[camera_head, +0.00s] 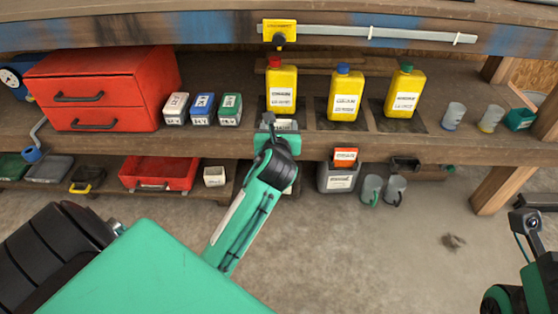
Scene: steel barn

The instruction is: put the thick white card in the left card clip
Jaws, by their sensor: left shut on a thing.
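My left gripper (269,121) is at the front edge of the shelf, below the leftmost yellow bottle. It is shut on a small whitish piece (287,124), which looks like the thick white card; the wrist hides part of it. I cannot make out a left card clip; my left wrist covers part of the edge there. My right arm shows at the right edge, with a dark end part (525,222) whose fingers I cannot make out.
Yellow bottles with a red (281,90), a blue (345,94) and a green cap (404,94) stand on the shelf (220,140). Left are small labelled boxes (202,106) and a red drawer cabinet (100,90). Cups (453,116) stand right. A grey container (337,178) is below.

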